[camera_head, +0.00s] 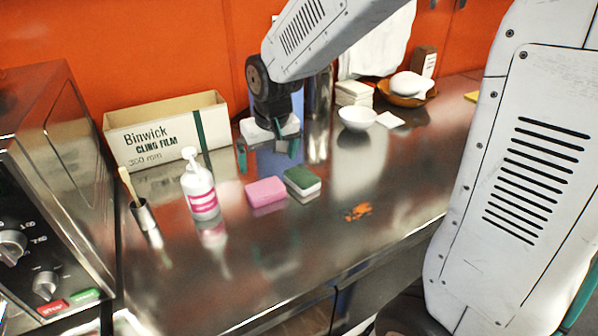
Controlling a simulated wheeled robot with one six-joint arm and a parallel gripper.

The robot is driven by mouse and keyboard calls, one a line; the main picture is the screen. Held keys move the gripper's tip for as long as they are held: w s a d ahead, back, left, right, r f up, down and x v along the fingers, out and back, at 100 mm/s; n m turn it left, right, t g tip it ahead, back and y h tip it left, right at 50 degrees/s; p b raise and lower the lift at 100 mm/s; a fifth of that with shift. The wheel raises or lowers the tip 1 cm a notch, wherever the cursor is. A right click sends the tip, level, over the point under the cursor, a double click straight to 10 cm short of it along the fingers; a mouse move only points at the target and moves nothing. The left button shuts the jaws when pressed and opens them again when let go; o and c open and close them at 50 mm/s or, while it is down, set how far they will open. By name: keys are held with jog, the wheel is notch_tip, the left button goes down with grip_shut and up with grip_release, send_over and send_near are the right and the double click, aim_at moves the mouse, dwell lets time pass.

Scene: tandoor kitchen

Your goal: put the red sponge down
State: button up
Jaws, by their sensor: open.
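A pink sponge (266,191), the nearest to red of the sponges in view, lies flat on the steel counter. A green and white sponge (302,181) lies close beside it on the right. My gripper (268,160) points down over the counter, above and behind the pink sponge in the picture. Its jaws are open, and I see nothing held between them. Its exact height over the counter is hard to tell.
A white pump bottle (201,190) stands left of the sponges, near a brush in a metal cup (145,215). A cling film box (165,132) stands behind. A white bowl (357,119) stands right. Orange scraps (358,212) lie on otherwise clear front counter.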

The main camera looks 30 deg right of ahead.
jog(key=s+d+r+g, duration=0.1)
jog(key=s+r, duration=0.2)
jog(key=s, duration=1)
jog(key=s+d+r, duration=0.2)
jog(key=s+r, duration=0.2)
jog(key=s, duration=0.9)
jog(key=shift+s+d+r+g, duration=0.2)
jog(key=shift+r+g, duration=0.1)
jog(key=shift+g, duration=0.1)
send_near(265, 187)
jog(key=shift+s+a+f, duration=0.1)
jog(key=shift+s+f, duration=0.45)
jog(key=shift+f, duration=0.05)
jog(key=f, duration=0.2)
jog(key=w+f, duration=0.1)
jog(key=f, duration=0.4)
jog(key=shift+w+f, duration=0.15)
jog(key=shift+w, duration=0.25)
jog(key=c, duration=0.9)
